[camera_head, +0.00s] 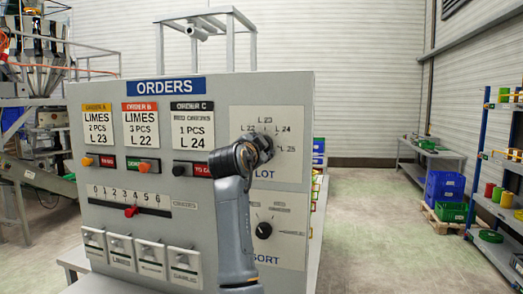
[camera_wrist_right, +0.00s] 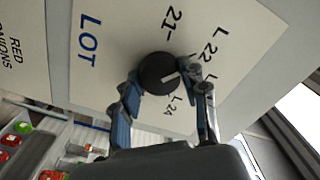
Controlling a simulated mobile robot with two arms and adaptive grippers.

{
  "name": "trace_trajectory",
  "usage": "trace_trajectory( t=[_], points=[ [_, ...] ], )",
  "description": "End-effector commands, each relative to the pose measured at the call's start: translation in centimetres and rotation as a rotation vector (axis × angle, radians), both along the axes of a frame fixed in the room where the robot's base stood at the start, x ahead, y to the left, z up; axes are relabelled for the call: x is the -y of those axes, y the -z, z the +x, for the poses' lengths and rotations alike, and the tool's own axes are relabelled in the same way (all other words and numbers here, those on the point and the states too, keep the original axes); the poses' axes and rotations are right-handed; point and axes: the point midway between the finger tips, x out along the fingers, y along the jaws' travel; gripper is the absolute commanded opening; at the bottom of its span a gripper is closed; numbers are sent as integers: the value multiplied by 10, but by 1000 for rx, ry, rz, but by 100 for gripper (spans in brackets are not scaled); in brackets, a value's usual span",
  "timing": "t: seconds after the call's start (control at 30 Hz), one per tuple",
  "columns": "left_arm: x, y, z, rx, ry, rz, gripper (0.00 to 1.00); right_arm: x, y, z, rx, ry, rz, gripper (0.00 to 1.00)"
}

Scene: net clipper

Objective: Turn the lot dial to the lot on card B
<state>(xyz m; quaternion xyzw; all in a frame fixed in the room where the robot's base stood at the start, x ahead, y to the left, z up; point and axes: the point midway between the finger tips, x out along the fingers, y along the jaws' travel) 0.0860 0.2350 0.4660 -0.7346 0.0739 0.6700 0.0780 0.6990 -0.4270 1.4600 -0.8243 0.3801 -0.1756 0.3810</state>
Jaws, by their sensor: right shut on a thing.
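The order B card (camera_head: 141,124) on the grey panel reads LIMES, 3 PCS, L 22. The lot dial is a round black knob (camera_wrist_right: 157,72) with a white pointer mark, on a pale plate (camera_wrist_right: 100,85) lettered LOT. In the right wrist view the mark points right, towards a fingertip, between the L 22 and L 24 labels; the label behind the finger is hidden. My right gripper (camera_wrist_right: 160,80) is shut on the knob, one finger on each side. In the head view my right gripper (camera_head: 258,150) covers most of the dial. My left gripper is not in view.
Below the lot plate is a sort dial (camera_head: 264,230). Left of it are a slider (camera_head: 131,211), several flip covers (camera_head: 151,257) and buttons under the cards. Order A (camera_head: 98,123) reads L 23 and order C (camera_head: 192,126) L 24. Open floor lies right of the panel.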

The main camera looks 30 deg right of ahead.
Motion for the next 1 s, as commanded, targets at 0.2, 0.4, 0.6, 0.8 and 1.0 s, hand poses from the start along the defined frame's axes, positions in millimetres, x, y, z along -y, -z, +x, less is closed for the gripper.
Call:
trace_trajectory(
  t=[0.2, 0.4, 0.6, 0.8, 1.0],
  points=[
    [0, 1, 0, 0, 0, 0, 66, 0, 0, 0, 7, 0, 6, 12],
    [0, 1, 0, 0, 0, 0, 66, 0, 0, 0, 6, 0, 5, 12],
    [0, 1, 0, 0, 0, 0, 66, 0, 0, 0, 5, 0, 5, 67],
    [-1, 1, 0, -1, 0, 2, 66, 0, 0, 0, 5, 0, 5, 67],
    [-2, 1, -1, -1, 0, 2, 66, -12, 0, -9, 7, -2, 3, 67]
  ],
)
